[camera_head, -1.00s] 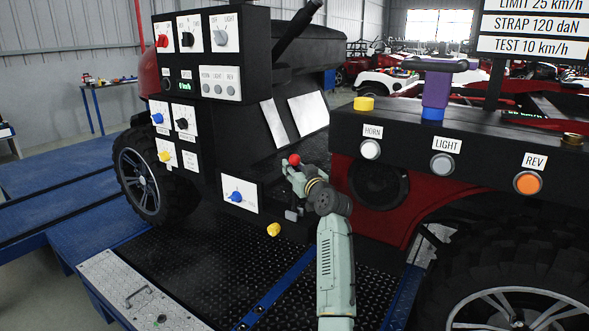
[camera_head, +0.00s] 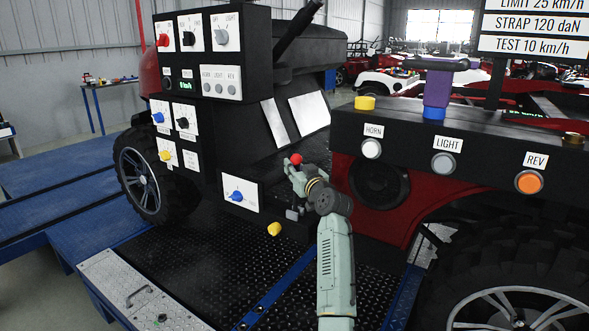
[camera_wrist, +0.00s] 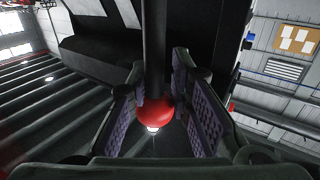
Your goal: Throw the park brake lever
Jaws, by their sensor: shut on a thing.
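The lever has a red ball knob (camera_head: 296,159) on a black rod and stands beside the dark front panel, at the middle of the head view. In the wrist view the red knob (camera_wrist: 155,111) sits between the padded fingers, with its black rod (camera_wrist: 154,50) running up the picture. My gripper (camera_head: 298,172) is at the knob and shut on the lever. Its fingers also show in the wrist view (camera_wrist: 160,105), one on each side of the knob. The lever's base is hidden in the head view. I read no label naming this lever.
A white plate with a blue knob (camera_head: 237,196) is just left of my gripper. A yellow knob (camera_head: 274,229) sits lower. A black control box (camera_head: 215,60) stands at upper left, and a button bar (camera_head: 470,140) at right. Black tread plate (camera_head: 225,265) lies below.

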